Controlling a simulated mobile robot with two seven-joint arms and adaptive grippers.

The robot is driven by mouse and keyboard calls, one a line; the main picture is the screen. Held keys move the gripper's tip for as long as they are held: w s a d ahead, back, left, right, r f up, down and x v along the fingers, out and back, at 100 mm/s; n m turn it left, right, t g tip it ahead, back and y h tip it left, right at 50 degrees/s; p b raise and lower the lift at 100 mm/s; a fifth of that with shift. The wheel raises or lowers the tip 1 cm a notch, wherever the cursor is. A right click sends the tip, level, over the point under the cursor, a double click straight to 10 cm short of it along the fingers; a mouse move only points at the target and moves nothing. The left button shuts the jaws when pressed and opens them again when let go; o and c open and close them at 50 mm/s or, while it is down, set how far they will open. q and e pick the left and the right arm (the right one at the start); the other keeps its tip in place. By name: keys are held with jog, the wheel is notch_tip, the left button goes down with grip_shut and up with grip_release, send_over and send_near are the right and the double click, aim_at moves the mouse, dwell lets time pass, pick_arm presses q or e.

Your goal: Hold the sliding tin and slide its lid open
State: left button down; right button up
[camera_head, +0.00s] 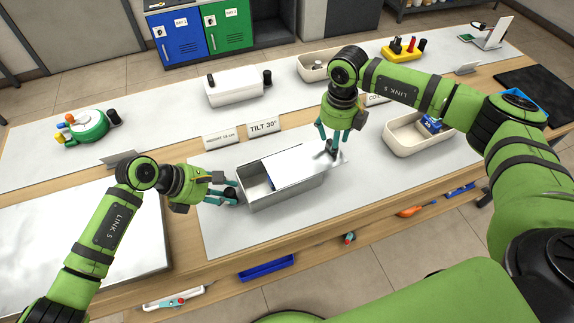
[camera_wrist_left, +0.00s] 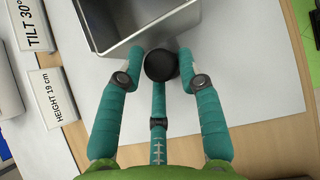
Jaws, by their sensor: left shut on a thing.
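The open-topped metal tin (camera_head: 285,193) lies on the white mat in the middle of the table. Its pale flat lid (camera_head: 302,166) covers the right part and sticks out past the right end; the left part is open. A black knob (camera_wrist_left: 161,65) is on the tin's left end. My left gripper (camera_head: 231,191) is shut on this knob, and its three teal fingers surround it in the left wrist view (camera_wrist_left: 165,78). My right gripper (camera_head: 331,146) points down at the lid's right end, around a small dark knob. Whether it grips is unclear.
Signs reading "TILT 30°" (camera_head: 264,126) and "HEIGHT 19 cm" (camera_head: 221,138) stand behind the tin. A cream bin (camera_head: 408,142) is to the right, a white box (camera_head: 234,91) behind, and a green round item (camera_head: 88,126) back left. The mat in front of the tin is clear.

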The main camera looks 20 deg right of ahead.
jog(key=shift+d+f, duration=0.25)
jog(key=shift+d, duration=1.2)
jog(key=shift+d+f, duration=0.2)
jog(key=shift+d, duration=1.25)
jog(key=shift+c, duration=1)
jog(key=shift+d, duration=0.3)
jog(key=shift+c, duration=0.7)
jog(key=shift+s+r, duration=0.1)
jog(key=shift+s, duration=0.05)
grip_shut()
jog(key=shift+d, duration=0.15)
jog(key=shift+o, duration=2)
grip_release()
jog(key=shift+w, duration=0.25)
notch_tip(320, 180, up, 12)
jog(key=shift+r, duration=0.2)
